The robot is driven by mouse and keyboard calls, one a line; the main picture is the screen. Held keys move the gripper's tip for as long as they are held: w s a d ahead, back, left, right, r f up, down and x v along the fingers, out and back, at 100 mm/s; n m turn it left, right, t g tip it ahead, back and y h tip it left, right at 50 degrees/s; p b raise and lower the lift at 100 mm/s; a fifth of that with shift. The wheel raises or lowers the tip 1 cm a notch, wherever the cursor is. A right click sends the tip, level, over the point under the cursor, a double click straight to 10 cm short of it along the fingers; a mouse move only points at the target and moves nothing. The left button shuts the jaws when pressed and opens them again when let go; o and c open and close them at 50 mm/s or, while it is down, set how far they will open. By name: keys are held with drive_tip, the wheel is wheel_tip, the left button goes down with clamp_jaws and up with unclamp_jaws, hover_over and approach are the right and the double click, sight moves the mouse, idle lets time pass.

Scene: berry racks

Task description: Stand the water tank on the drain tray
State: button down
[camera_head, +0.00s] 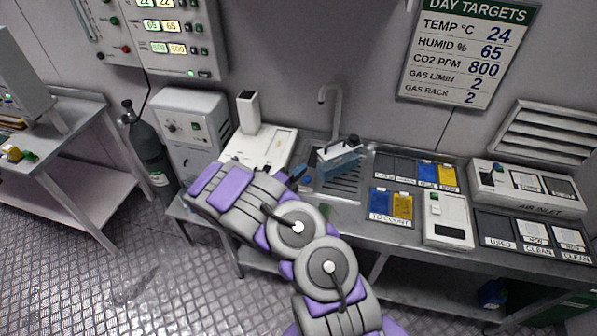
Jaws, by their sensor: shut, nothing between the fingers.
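The water tank (338,165) is a blue box with a dark handle on top. It appears upright, over the back part of the ribbed drain tray (345,190), below the tap. I cannot tell whether its whole base rests on the ribs. My gripper (299,173) is dark and small in this view, just left of the tank. It is shut with nothing in it and looks apart from the tank. My purple and grey arm hides the counter's front left part and perhaps some of the tray's near edge.
A white appliance (262,143) stands left of the tray. The tap (328,98) rises behind the tank. Blue and yellow packs (391,203), a white device (447,221) and labelled dark trays (497,229) fill the right counter. A gas cylinder (150,155) stands at left.

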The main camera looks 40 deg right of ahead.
drive_tip(key=b+x, duration=0.1)
drive_tip(key=x, duration=0.9)
drive_tip(key=shift+d+b, duration=0.3)
drive_tip(key=shift+d, duration=0.05)
drive_tip(key=shift+b+x, duration=0.3)
drive_tip(key=shift+x, duration=1)
drive_tip(key=a, duration=0.1)
drive_tip(key=p, duration=0.3)
approach(324, 155)
drive_tip(key=shift+s+a+r, duration=0.2)
drive_tip(key=shift+a+r, duration=0.45)
drive_tip(key=shift+a, duration=0.35)
drive_tip(key=shift+s+a+r, duration=0.2)
drive_tip(key=shift+a+r, duration=0.45)
drive_tip(key=shift+a, duration=0.3)
